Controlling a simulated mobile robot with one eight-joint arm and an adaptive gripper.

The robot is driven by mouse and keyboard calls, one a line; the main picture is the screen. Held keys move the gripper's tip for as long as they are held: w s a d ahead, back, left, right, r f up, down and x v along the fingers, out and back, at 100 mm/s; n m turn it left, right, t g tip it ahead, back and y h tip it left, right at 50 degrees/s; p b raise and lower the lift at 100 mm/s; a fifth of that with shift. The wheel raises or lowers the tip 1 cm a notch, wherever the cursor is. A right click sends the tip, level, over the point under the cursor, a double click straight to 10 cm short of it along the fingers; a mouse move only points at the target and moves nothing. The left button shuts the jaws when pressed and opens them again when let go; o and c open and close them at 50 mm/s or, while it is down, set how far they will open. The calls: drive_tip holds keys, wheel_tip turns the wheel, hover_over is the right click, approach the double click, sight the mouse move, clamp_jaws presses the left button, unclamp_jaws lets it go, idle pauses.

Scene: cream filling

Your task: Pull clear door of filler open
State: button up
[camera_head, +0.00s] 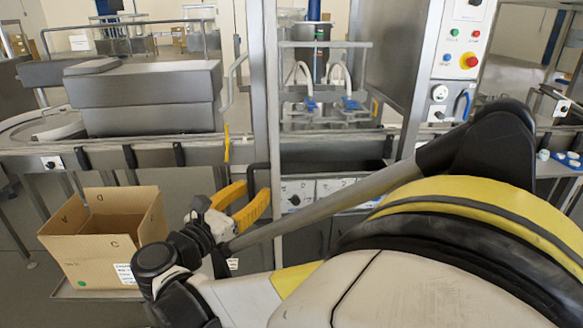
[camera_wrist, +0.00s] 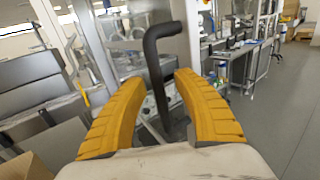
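The filler stands in the middle of the head view, with nozzles (camera_head: 322,100) behind an upright metal frame (camera_head: 265,75). I cannot clearly make out the clear door's panel or its edges. A black bent handle (camera_wrist: 158,65) stands upright in the wrist view, and its top shows in the head view (camera_head: 258,167). My gripper (camera_wrist: 162,82) has its two yellow fingers spread, with the handle between and beyond the tips and gaps on both sides. In the head view my gripper (camera_head: 252,190) is low in front of the filler, beside the frame.
An open cardboard box (camera_head: 100,245) stands left of my gripper. A grey conveyor machine (camera_head: 145,95) is at the left. A control panel (camera_head: 460,40) with a red button is at upper right. Grey floor (camera_wrist: 270,120) is free at the right in the wrist view.

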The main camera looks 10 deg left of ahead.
drive_tip(key=v, duration=1.2)
drive_tip(key=shift+w+r, duration=0.1)
drive_tip(key=shift+r, duration=0.05)
